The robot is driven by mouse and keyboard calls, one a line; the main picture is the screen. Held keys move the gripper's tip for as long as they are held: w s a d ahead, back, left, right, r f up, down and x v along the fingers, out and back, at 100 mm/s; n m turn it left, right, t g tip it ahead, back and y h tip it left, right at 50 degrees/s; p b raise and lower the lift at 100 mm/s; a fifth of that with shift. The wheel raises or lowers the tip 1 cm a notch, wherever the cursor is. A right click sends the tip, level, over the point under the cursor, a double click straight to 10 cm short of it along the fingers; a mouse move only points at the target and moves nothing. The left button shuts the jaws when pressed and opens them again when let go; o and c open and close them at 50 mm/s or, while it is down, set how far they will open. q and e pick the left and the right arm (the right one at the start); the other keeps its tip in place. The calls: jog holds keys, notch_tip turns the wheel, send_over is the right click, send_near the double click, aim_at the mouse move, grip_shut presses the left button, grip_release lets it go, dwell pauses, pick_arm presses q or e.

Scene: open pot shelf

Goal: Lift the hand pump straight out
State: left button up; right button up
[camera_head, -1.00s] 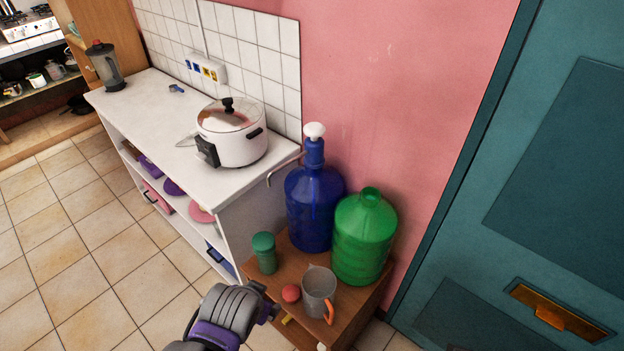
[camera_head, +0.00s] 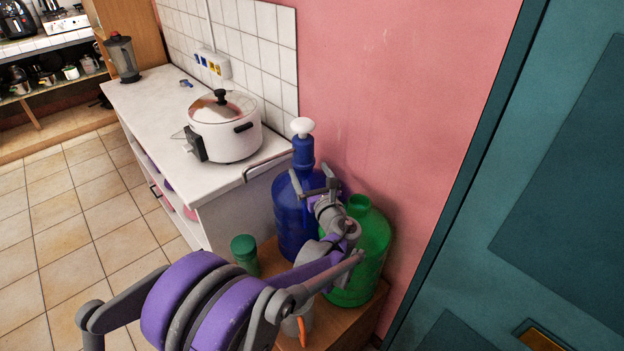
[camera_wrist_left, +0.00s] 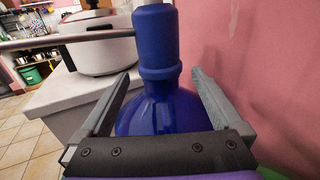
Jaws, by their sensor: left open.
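The hand pump (camera_head: 303,152) stands upright in the neck of the blue water bottle (camera_head: 290,212). It has a white knob, a blue body and a thin metal spout reaching left. My left gripper (camera_head: 313,186) is open at the bottle's upper part, below the pump body, seen from the head. In the left wrist view, the blue pump body (camera_wrist_left: 157,35) rises between the spread fingers, with the bottle's shoulder (camera_wrist_left: 160,110) below it. I cannot tell whether a finger touches anything. The pump's lower part is inside the bottle. My right gripper is not in view.
A green bottle (camera_head: 368,240) stands right of the blue one, partly behind my arm. A white cooker (camera_head: 224,127) sits on the counter at left. The pink wall is close behind.

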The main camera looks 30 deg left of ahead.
pick_arm(q)
jog(key=shift+x, duration=3.05)
